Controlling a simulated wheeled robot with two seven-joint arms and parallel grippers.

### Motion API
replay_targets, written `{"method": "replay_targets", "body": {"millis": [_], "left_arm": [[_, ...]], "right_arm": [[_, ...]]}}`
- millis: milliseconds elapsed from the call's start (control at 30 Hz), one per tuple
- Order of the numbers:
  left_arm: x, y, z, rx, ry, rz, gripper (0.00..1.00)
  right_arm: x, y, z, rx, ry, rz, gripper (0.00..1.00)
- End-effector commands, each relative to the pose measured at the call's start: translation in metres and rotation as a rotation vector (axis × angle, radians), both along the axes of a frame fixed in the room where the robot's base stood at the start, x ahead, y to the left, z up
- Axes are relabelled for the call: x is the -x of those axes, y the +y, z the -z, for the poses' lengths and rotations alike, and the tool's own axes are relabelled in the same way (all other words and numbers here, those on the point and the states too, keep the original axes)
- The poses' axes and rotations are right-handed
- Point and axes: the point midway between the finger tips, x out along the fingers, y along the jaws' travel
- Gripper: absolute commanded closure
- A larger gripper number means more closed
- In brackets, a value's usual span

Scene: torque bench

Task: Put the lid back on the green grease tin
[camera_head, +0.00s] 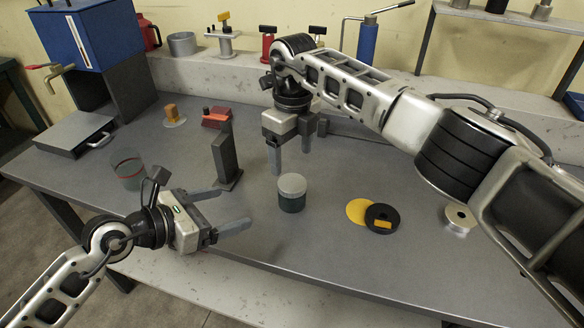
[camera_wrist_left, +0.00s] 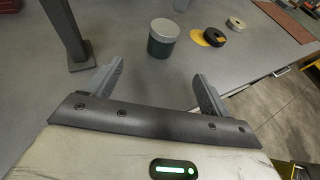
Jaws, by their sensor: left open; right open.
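The green grease tin (camera_head: 291,203) stands upright on the bench, right of my left gripper. A light grey lid (camera_head: 292,184) lies on top of it and looks level; I cannot tell how firmly it sits. In the left wrist view the tin (camera_wrist_left: 161,46) and its lid (camera_wrist_left: 165,28) are ahead of the open fingers. My left gripper (camera_head: 236,207) is open and empty, apart from the tin, with its fingers pointing toward it. My right gripper (camera_head: 291,155) is open and empty, fingers pointing down, behind the tin and apart from the lid.
A dark grey upright post (camera_head: 226,160) stands behind my left gripper. A yellow disc (camera_head: 357,210), a black ring (camera_head: 382,218) and a metal spool (camera_head: 459,218) lie to the right. A clear red-banded jar (camera_head: 128,171) stands left. The front bench around the tin is clear.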

Motion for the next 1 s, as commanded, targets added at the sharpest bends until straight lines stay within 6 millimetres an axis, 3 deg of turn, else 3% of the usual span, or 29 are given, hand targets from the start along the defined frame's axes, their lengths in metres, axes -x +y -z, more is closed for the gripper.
{"method": "replay_targets", "body": {"millis": [533,1000], "left_arm": [[-0.002,-0.008,0.004,0.002,0.003,0.006,0.17],[-0.055,-0.069,0.037,0.004,0.004,0.008,0.17]], "right_arm": [[-0.002,0.000,-0.002,0.013,-0.010,-0.001,0.25],[-0.002,0.000,-0.002,0.013,-0.010,-0.001,0.25]]}}
